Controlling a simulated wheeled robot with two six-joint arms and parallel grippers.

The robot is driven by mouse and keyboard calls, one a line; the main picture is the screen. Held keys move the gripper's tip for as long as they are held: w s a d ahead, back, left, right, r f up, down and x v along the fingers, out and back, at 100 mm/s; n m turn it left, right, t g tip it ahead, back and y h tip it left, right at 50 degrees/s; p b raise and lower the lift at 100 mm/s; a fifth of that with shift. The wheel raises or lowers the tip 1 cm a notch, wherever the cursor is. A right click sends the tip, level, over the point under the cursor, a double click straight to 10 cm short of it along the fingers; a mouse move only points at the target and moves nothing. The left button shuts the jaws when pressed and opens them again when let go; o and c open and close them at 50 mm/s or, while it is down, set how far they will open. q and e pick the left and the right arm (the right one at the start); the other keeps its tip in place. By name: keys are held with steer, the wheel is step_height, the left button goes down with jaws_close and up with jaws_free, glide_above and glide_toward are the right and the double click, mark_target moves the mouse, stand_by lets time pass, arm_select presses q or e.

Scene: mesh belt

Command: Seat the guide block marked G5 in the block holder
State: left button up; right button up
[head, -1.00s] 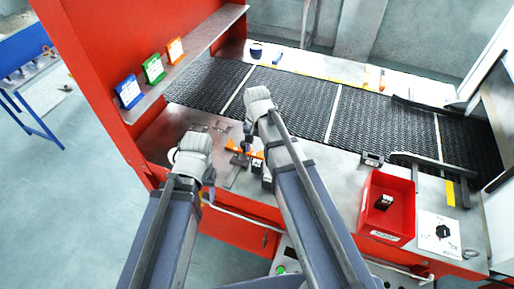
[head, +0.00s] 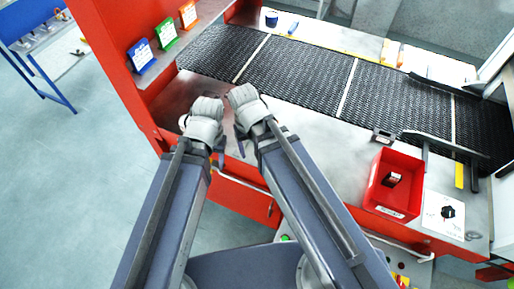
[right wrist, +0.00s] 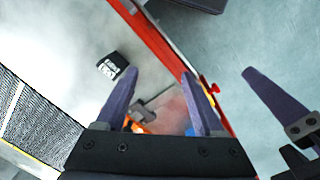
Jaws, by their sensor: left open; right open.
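A black block with white marking (right wrist: 112,66) lies on the metal table in the right wrist view; I cannot read the marking surely. Part of an orange piece (right wrist: 136,126) with a grey bar shows between my right fingers, perhaps the block holder. My right gripper (right wrist: 159,74) is open and empty, with the block just beyond its left finger. In the head view my right gripper (head: 240,145) and left gripper (head: 220,152) are side by side over the table's front left. My left gripper is open; one of its fingers shows at right in the wrist view. My arms hide the block and orange piece from the head view.
The dark mesh belt (head: 300,77) runs behind. Blue, green and orange cards stand on the left shelf (head: 188,47). The table between arms and bin is clear.

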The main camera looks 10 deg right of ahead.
steer(key=w+d+f+m+b, duration=0.2)
steer(key=w+m, duration=0.1)
steer(key=w, duration=0.1)
steer(key=w+d+f+m+b, duration=0.2)
steer(key=w+d, duration=0.1)
steer(key=w, duration=0.1)
steer(key=w+d+f+m+y+b, duration=0.1)
steer(key=w+d+f+m+b, duration=0.1)
steer(key=w, duration=0.3)
steer(key=shift+d+f+m, duration=0.5)
steer(key=shift+f+m, duration=0.05)
steer(key=shift+m, duration=0.25)
steer(key=f+b, duration=0.1)
steer(key=s+f+b, duration=0.1)
steer(key=f+b, duration=0.2)
steer(key=shift+s+a, duration=0.2)
steer(key=shift+a, duration=0.2)
steer(key=shift+f+b, duration=0.55)
steer(key=shift+f, duration=0.05)
steer(key=shift+r, duration=0.1)
jaws_close()
